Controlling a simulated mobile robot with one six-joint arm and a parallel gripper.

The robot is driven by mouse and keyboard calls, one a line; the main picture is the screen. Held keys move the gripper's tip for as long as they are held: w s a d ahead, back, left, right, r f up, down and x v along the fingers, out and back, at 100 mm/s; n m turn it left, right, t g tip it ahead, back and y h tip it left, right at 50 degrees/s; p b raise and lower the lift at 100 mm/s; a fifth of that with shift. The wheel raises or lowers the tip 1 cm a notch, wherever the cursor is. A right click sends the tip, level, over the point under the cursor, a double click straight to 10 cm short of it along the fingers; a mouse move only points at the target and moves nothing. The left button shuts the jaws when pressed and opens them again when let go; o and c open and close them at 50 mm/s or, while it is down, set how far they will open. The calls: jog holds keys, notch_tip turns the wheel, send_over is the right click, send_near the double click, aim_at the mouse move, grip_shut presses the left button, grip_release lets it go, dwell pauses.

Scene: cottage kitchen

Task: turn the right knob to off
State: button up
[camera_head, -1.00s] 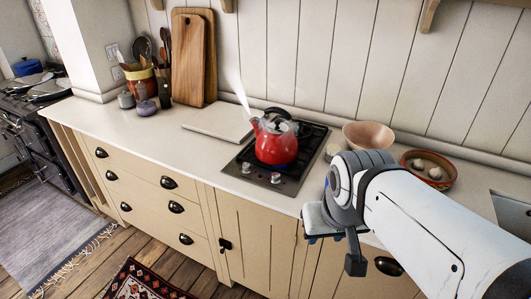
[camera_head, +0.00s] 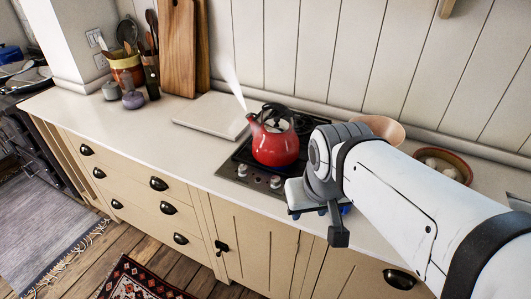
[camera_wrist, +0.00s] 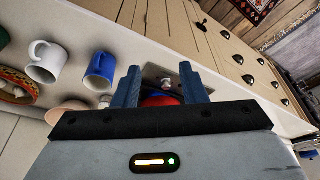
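The cooktop (camera_head: 232,170) is set in the counter with two pale knobs on its front strip. The left knob (camera_head: 242,170) and right knob (camera_head: 276,182) are small here; I cannot read their settings. A red kettle (camera_head: 276,148) stands on the cooktop, steaming from its spout. My gripper (camera_wrist: 160,88) is open and empty, its two blue fingers apart. In the head view its end is just right of the right knob, fingers mostly hidden. Between the fingers, the wrist view shows a pale knob (camera_wrist: 167,83) and part of the kettle (camera_wrist: 160,99); which knob is unclear.
A blue mug (camera_wrist: 100,70) and a white mug (camera_wrist: 46,62) stand beside the gripper. A pink bowl (camera_head: 380,128) and a bowl with pale round items (camera_head: 445,163) lie behind my arm. A board (camera_head: 212,116) lies left of the cooktop.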

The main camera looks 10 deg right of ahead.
jog(key=shift+o, duration=0.8)
jog(key=shift+w, duration=0.1)
jog(key=shift+o, duration=0.3)
jog(key=w+n+g+b, duration=0.1)
jog(key=w+n, duration=0.3)
jog(key=w, duration=0.5)
jog(key=shift+w+a+f+n+b, duration=0.2)
jog(key=shift+a+f+n+b, duration=0.15)
jog(key=shift+b, duration=0.25)
jog(key=n+g+b, duration=0.2)
jog(key=n+b, duration=0.1)
jog(key=n, duration=0.7)
send_over(275, 178)
jog(key=shift+m, duration=0.25)
notch_tip(275, 178, down, 11)
jog(key=shift+s+a+f, duration=0.1)
jog(key=shift+s+f, duration=0.05)
jog(key=shift+f, duration=0.35)
notch_tip(275, 178, down, 8)
jog(key=shift+r, duration=0.25)
jog(key=shift+c, duration=0.3)
jog(key=c, duration=0.9)
